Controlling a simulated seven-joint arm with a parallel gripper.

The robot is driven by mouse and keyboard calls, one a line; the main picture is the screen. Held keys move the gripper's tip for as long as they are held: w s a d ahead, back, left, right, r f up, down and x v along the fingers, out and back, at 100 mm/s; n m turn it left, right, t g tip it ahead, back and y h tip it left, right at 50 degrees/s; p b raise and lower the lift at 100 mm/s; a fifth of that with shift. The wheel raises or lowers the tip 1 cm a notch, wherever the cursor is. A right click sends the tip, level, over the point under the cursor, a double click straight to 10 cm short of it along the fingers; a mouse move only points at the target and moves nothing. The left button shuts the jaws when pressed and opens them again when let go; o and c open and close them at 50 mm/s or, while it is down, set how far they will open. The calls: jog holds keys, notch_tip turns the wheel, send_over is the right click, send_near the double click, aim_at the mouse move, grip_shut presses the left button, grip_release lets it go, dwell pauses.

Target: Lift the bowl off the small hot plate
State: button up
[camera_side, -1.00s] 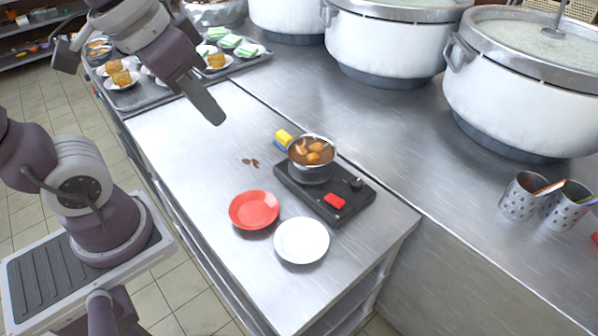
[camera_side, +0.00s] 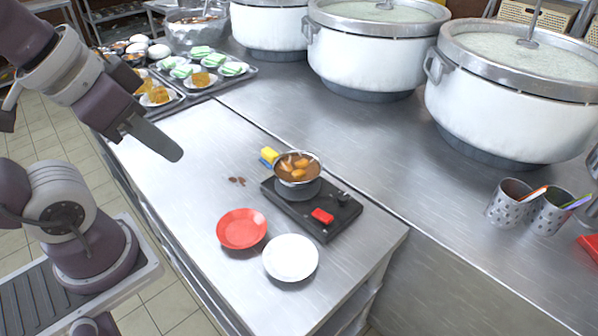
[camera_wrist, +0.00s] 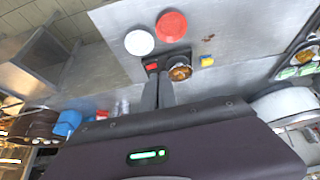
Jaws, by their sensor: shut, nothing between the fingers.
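A small metal bowl (camera_side: 299,174) of brown soup with orange pieces sits on the black hot plate (camera_side: 330,221), at its far left end. The hot plate has a red patch and a dark knob. In the wrist view the bowl (camera_wrist: 180,70) shows just beyond my fingers, and part of the hot plate (camera_wrist: 151,62) shows left of it. My gripper (camera_side: 176,154) is shut and empty in the side view, up and to the left of the bowl and apart from it. Its fingers (camera_wrist: 158,76) also show in the wrist view.
A red plate (camera_side: 242,229) and a white plate (camera_side: 290,258) lie in front of the hot plate. A yellow and blue sponge (camera_side: 269,156) is close behind the bowl. Brown bits (camera_side: 237,181) lie left. Big pots (camera_side: 376,50) stand behind.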

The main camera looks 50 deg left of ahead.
jog(key=o, duration=0.5)
